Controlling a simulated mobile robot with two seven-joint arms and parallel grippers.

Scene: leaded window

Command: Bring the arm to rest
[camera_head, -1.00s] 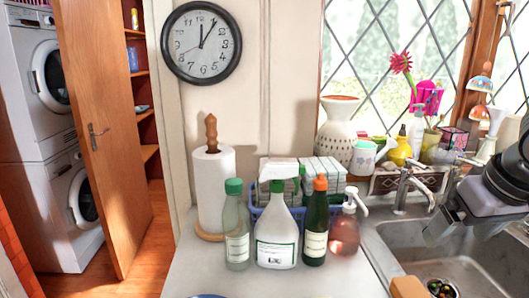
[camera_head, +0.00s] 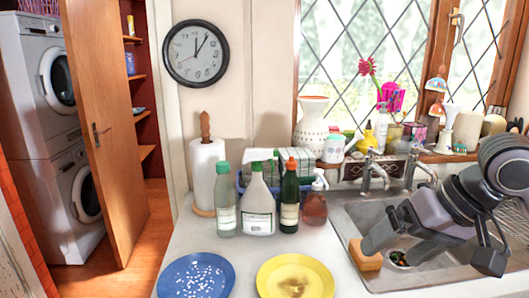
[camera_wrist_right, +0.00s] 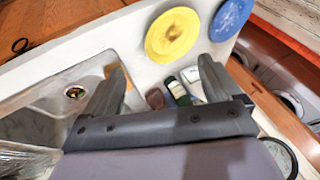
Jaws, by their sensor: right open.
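My right gripper (camera_head: 432,250) is open over the sink in the head view, coming in from the right. Its two fingers are spread wide, and nothing shows between them in that view. The tip of its left-hand finger overlaps the orange-yellow sponge (camera_head: 366,259) at the sink's left edge; I cannot tell whether they touch. In the right wrist view the open gripper (camera_wrist_right: 162,68) has its fingers apart, with bottles and the counter beyond. My left gripper is not in view.
The metal sink (camera_head: 352,213) has taps (camera_head: 374,174) behind it. A blue plate (camera_head: 196,277) and a yellow plate (camera_head: 295,277) lie on the counter front. Several bottles, including a white spray bottle (camera_head: 257,208), and a paper towel roll (camera_head: 207,172) stand behind. Counter is clear between plates and bottles.

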